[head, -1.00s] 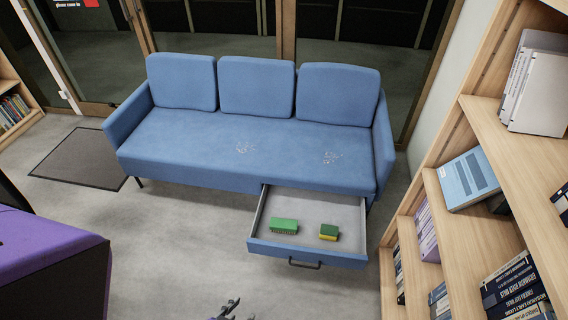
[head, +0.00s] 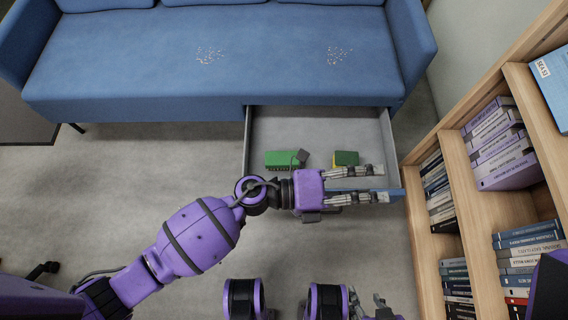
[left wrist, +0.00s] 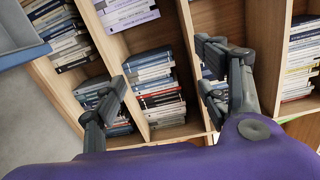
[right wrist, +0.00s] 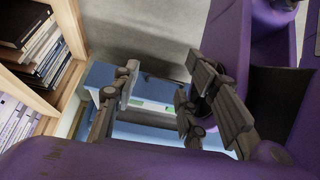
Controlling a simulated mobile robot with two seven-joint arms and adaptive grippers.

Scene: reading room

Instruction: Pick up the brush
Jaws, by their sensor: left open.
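The brush (head: 280,159), a green block with bristles, lies in the open drawer (head: 265,127) under the sofa. A green and yellow sponge (head: 345,158) lies right of it, partly hidden behind my left gripper (head: 384,184). That gripper is open and empty over the drawer's front edge, pointing right, past the brush. In the left wrist view its fingers (left wrist: 165,92) are apart, facing the bookshelves. My right gripper (head: 370,303) is low in the head view, short of the drawer. In the right wrist view its fingers (right wrist: 155,92) are apart, with the drawer and a green strip beyond.
The blue sofa (head: 150,70) stands behind the drawer, with pale crumbs (head: 208,55) on its seat. A wooden bookcase (head: 455,150) full of books stands close on the right. The grey floor (head: 130,170) left of the drawer is clear apart from my arm.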

